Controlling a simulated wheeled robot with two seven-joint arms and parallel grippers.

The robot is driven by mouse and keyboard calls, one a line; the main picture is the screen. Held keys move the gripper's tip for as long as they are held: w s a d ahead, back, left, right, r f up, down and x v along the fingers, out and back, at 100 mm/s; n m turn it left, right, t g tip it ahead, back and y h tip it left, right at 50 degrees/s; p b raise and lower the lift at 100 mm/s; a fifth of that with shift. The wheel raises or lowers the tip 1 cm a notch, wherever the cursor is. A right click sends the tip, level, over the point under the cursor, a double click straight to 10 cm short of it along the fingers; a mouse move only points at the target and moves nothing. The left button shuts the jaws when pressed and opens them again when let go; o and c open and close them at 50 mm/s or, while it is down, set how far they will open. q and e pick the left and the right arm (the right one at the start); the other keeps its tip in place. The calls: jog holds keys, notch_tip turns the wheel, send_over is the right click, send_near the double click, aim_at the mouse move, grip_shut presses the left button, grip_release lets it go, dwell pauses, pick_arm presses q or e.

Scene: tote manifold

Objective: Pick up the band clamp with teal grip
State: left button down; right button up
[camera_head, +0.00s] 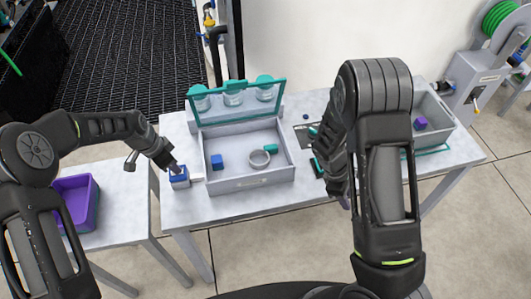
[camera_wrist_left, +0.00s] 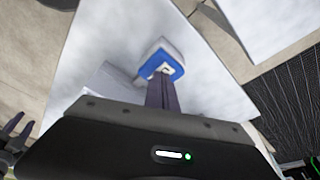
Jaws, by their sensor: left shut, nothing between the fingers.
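The band clamp with teal grip (camera_head: 259,159) is a pale grey ring with a teal block at its upper right. It lies in the right half of the open grey box (camera_head: 250,183) on the table. My left gripper (camera_head: 176,168) is shut and empty, outside the box to its left. Its fingertips are at a blue and white block (camera_head: 180,182). In the left wrist view the shut fingers (camera_wrist_left: 160,90) point at this block (camera_wrist_left: 160,60); I cannot tell whether they touch it. My right gripper (camera_head: 345,201) hangs right of the box, largely hidden by its own arm.
A blue cube (camera_head: 217,162) lies in the box, left of the clamp. The box's teal-framed lid (camera_head: 238,121) stands open at the back. A grey bin (camera_head: 440,107) with a purple cube (camera_head: 420,124) is at right. A purple bin (camera_head: 93,207) is on the left table.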

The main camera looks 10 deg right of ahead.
jog(key=w+a+m, duration=0.1)
jog(key=w+m, duration=0.1)
jog(key=w+a+r+m+y, duration=0.1)
jog(key=w+m, duration=0.2)
jog(key=w+a+r+m+y, duration=0.1)
jog(key=w+m, duration=0.1)
jog(key=shift+w+a+r+m+t, duration=0.15)
jog(key=shift+w+a+m+t, duration=0.15)
jog(key=shift+w+m, duration=0.1)
jog(key=w+a+r+m+t+y, duration=0.1)
jog(key=w+a+r+m+y, duration=0.35)
jog(key=w+m, duration=0.25)
notch_tip(320, 180, up, 9)
jog(key=h, duration=0.2)
send_over(268, 157)
jog(key=shift+f+t, duration=0.15)
jog(key=shift+t, duration=0.15)
jog(key=shift+f, duration=3.4)
